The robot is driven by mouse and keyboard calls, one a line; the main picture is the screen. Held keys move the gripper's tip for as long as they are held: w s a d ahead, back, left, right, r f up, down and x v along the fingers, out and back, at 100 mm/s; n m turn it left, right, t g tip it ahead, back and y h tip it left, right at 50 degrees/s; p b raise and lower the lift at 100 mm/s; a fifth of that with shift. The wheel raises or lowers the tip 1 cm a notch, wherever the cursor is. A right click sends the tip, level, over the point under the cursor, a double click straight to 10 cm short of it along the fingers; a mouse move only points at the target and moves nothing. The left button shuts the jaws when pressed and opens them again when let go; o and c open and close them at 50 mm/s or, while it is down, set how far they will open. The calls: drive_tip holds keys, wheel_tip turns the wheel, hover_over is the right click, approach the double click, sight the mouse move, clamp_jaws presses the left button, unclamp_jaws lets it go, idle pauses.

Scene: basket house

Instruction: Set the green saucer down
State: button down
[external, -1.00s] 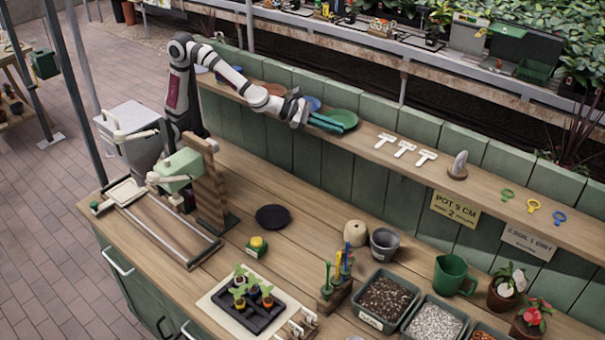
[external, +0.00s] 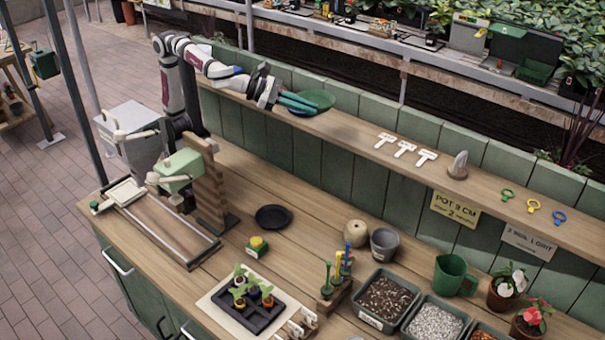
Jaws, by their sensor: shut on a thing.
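The green saucer (external: 318,98) is held at its near left edge by my gripper (external: 302,103), whose teal fingers are shut on it. It is above the left part of the long wooden shelf (external: 350,131), and it looks a little tilted. A blue saucer (external: 303,113) shows partly below the fingers and the green saucer. I cannot tell whether they touch. A black saucer (external: 273,217) lies flat on the bench below.
White T-shaped labels (external: 405,149), a grey stone-like piece (external: 458,166) and coloured rings (external: 533,206) lie farther right on the shelf. The shelf between the saucers and labels is clear. A green press (external: 180,170) stands on the bench at left.

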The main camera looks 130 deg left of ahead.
drive_tip(key=s+d+f+m+t+h, duration=0.1)
drive_tip(key=s+d+f+m+h, duration=0.2)
drive_tip(key=d, duration=0.7)
drive_tip(key=m+t+h, duration=0.1)
drive_tip(key=m+h, duration=0.5)
drive_tip(key=h, duration=0.1)
hover_over(294, 253)
wheel_tip(294, 253, down, 33)
wheel_tip(294, 253, down, 10)
drive_tip(key=shift+f, duration=0.1)
